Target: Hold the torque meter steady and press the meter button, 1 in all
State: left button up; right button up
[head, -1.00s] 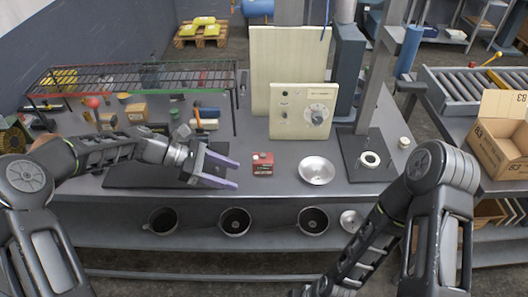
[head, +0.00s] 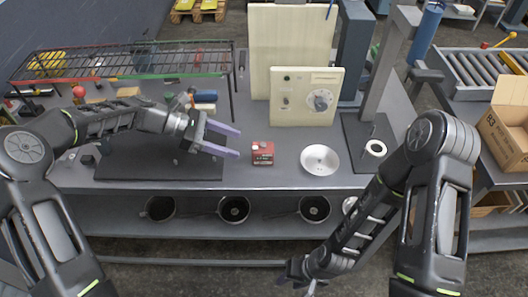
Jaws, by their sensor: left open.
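A small red box (head: 263,153) with a pale spot on top and dark marks on its front sits on the grey bench, left of a round metal dish. It may be the torque meter, but its markings are too small to read. My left gripper (head: 237,142), with purple fingers, is open just left of the red box. Its fingers point right, and nothing is between them. My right gripper (head: 305,272) hangs low in front of the bench, at the bottom of the view. It is dark and its fingers are unclear.
A cream panel (head: 304,110) with a dial stands behind the red box. The metal dish (head: 320,159) lies to its right, beside a stand with a white ring (head: 375,149). A wire rack (head: 130,68) spans the back left. Several pans sit on the lower shelf.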

aim_at(259, 152)
pick_arm(q)
jog(key=b+x, duration=0.3)
jog(key=x, duration=0.5)
jog(key=shift+d+f, duration=0.25)
jog(key=shift+d, duration=0.3)
pick_arm(e)
jog(key=shift+w+a+f, duration=0.1)
jog(key=shift+f, duration=0.75)
jog(key=shift+w+a+f, duration=0.1)
jog(key=shift+f, duration=0.75)
pick_arm(q)
jog(key=c, duration=0.8)
pick_arm(e)
jog(key=shift+c, duration=0.3)
grip_shut()
